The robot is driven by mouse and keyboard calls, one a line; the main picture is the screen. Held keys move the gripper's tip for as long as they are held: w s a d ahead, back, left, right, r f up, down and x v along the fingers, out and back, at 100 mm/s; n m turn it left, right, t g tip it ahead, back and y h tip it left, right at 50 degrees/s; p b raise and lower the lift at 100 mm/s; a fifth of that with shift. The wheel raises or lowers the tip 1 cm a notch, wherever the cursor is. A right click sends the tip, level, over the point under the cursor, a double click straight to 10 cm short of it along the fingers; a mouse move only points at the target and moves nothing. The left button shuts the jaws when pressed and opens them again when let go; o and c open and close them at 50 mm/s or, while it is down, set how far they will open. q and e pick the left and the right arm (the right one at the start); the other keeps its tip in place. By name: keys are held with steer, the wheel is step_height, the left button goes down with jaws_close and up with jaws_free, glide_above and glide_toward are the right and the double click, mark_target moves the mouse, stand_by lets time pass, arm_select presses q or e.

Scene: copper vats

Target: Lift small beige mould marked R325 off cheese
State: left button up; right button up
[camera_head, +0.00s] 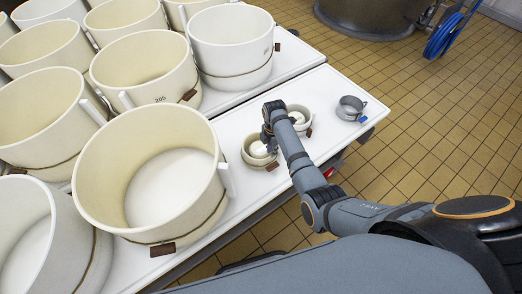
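Two small beige moulds with white cheese inside stand on the white table. The nearer small beige mould (248,161) is partly covered by my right gripper (266,146). The farther small beige mould (308,121) stands just behind my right forearm. I cannot read R325 on either one. White cheese (258,149) shows inside the nearer mould. My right gripper points down at this mould's far rim, and its fingertips are too small and overlapped to tell whether they are open or touching it. My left gripper is out of view.
Large beige moulds (88,191) crowd the white table (222,243) on the left. A small grey metal mould (350,108) stands near the table's right end. A copper vat (366,18) and a blue hose (441,38) are at the back. Tiled floor (425,125) is open on the right.

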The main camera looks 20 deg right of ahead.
steer(key=f, duration=0.4)
steer(key=shift+s+a+f+b, duration=0.1)
steer(key=shift+s+a+b, duration=0.05)
steer(key=shift+a+b, duration=0.15)
steer(key=shift+c, duration=0.3)
jaws_close()
